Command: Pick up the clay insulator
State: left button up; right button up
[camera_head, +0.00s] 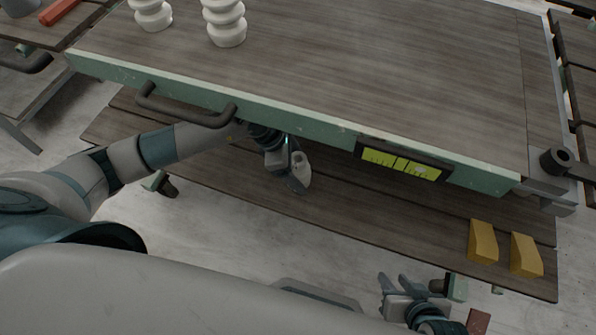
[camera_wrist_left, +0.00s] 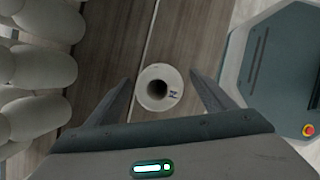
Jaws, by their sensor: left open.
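A pale clay insulator (camera_wrist_left: 172,75) shows end-on in the left wrist view as a round white face with a dark hole and a small dark mark. It is between the spread fingers of my left gripper (camera_wrist_left: 160,79), with gaps on both sides. In the head view my left gripper (camera_head: 292,178) is below the tabletop edge, over the lower shelf, beside a small cream-white piece (camera_head: 303,164) that looks like this insulator. My right gripper (camera_head: 396,281) is at the bottom, with its fingers apart and empty.
Two white ribbed insulators (camera_head: 225,24) (camera_head: 152,14) stand on the tabletop (camera_head: 370,70). Large white ribbed shapes (camera_wrist_left: 40,65) crowd the left wrist view's left. The lower shelf (camera_head: 370,222) holds yellow blocks (camera_head: 483,241) at right. A dark handle (camera_head: 185,112) juts from the table edge.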

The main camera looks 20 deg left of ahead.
dwell(0.4)
pick_arm(q)
jog(key=shift+r, duration=0.1)
jog(key=c, duration=1.6)
jog(key=shift+w+r, duration=0.1)
jog(key=shift+r, duration=0.05)
